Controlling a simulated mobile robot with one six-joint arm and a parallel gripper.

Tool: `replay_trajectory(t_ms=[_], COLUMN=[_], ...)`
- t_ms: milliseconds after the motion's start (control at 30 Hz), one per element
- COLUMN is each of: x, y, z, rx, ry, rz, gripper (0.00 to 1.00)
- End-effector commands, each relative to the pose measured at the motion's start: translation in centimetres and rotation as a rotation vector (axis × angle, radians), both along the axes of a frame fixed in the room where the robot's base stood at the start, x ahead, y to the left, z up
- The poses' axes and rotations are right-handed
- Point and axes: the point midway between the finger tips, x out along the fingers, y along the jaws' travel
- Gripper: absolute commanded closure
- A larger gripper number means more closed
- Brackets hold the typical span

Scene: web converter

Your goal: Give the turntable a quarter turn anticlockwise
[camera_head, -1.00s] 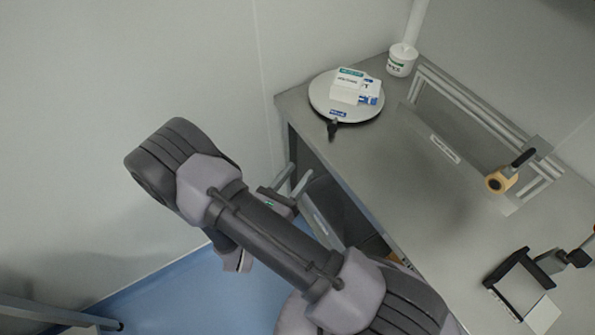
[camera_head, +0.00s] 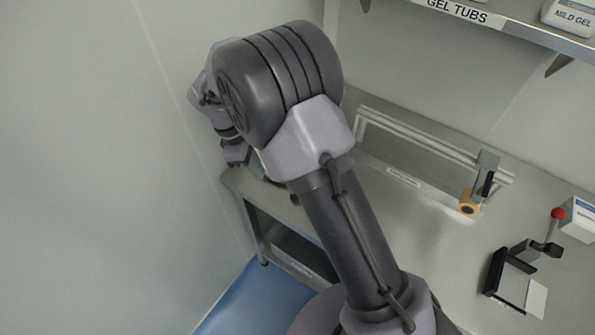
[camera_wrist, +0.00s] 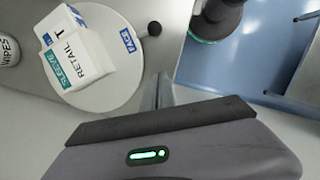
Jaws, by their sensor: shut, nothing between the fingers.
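The turntable (camera_wrist: 112,92) is a pale round disc on the grey bench, in the upper left of the wrist view. It bears white boxes, one a RETAIL SLEEVE box (camera_wrist: 75,55), and a blue FACE label (camera_wrist: 128,40) near its rim. A small black knob (camera_wrist: 154,28) sits at the rim beside that label. My gripper (camera_wrist: 163,80) is shut and empty, its fingers just off the disc's edge, below the knob in the picture. I cannot tell its height above the bench. In the head view my arm hides the turntable and the gripper.
A WIPES tub (camera_wrist: 8,48) stands beside the turntable. A shelf (camera_head: 500,22) hangs above. Blue floor lies off the bench edge.

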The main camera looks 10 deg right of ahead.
Motion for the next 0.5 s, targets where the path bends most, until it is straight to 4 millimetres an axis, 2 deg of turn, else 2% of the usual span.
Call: replay_trajectory(t_ms=[67,167,500], x=[0.1,-0.1,-0.8], y=[0.2,-0.3,-2.1], z=[-0.4,-2.0,-9.4], rx=[0.012,0.01,0.008], ry=[-0.004,-0.001,0.002], rz=[-0.003,-0.004,-0.004], gripper=[1.0,1.0,1.0])
